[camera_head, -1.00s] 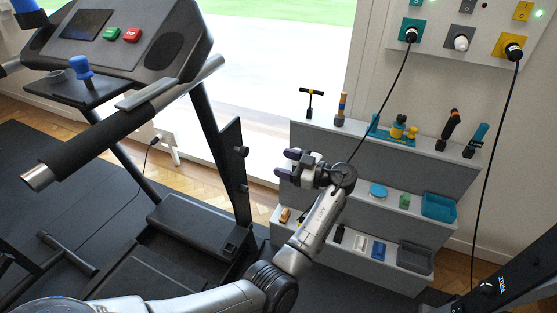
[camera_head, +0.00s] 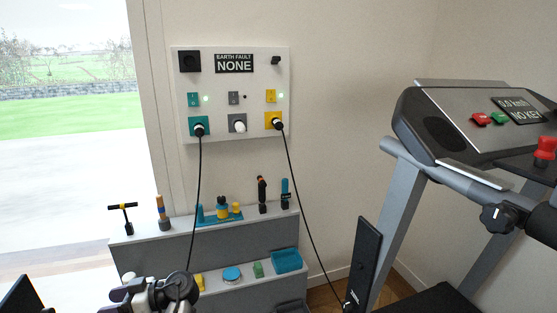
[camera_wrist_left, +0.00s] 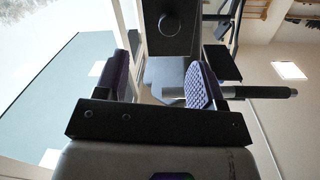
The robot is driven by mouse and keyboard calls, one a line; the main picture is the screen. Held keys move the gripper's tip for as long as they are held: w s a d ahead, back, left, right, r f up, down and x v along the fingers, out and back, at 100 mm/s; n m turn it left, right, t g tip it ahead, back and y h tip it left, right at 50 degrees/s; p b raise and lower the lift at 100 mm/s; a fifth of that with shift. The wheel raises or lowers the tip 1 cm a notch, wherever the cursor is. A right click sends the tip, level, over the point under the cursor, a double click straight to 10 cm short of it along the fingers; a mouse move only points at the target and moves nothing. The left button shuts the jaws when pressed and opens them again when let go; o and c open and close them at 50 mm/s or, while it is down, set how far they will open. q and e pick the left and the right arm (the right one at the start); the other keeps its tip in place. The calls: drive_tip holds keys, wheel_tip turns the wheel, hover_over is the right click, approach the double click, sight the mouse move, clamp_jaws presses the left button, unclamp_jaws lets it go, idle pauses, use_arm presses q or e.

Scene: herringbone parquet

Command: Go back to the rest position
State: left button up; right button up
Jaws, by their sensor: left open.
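My left gripper (camera_head: 117,294) shows at the bottom left of the head view, in front of the lower left part of the grey shelf unit. In the left wrist view my left gripper (camera_wrist_left: 163,82) is open, with its two purple ridged pads apart and nothing held between them. Most of my left arm is below the head view's edge. My right gripper is in neither view.
The grey shelf unit (camera_head: 150,255) holds tools and a teal bin (camera_head: 287,261). Above it, a wall panel (camera_head: 235,62) reads "EARTH FAULT NONE"; two black cables hang from its teal and yellow sockets. A treadmill (camera_head: 395,215) stands right. A window is left.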

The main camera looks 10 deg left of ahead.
use_arm(q)
drive_tip(key=w+d+r+m+t+h+p, duration=0.1)
drive_tip(key=w+d+r+m+t+h, duration=0.2)
drive_tip(key=m+t, duration=0.35)
drive_tip(key=w+d+r+m+t+h, duration=0.2)
drive_tip(key=d+r+m+t+h, duration=0.1)
drive_tip(key=r+m+t+h, duration=0.25)
drive_tip(key=s+d+m+t+h+p, duration=0.45)
drive_tip(key=s+d+m+t, duration=0.2)
drive_tip(key=d, duration=0.45)
drive_tip(key=s+d+f+m+g+h+p, duration=0.1)
drive_tip(key=s+d+f+g+p, duration=0.25)
drive_tip(key=s, duration=0.75)
drive_tip(key=s+d+f+m+g+h+p, duration=0.15)
drive_tip(key=s+f+p, duration=0.4)
drive_tip(key=s, duration=0.55)
drive_tip(key=s+d+f+m+g+h+p, duration=0.1)
drive_tip(key=s+d+f+g+p, duration=0.3)
drive_tip(key=s, duration=0.7)
wheel_tip(320, 180, up, 38)
drive_tip(key=a+t+p, duration=0.1)
drive_tip(key=a+p, duration=0.1)
drive_tip(key=p, duration=3.5)
drive_tip(key=shift+w+p, duration=0.25)
drive_tip(key=shift+p, duration=0.15)
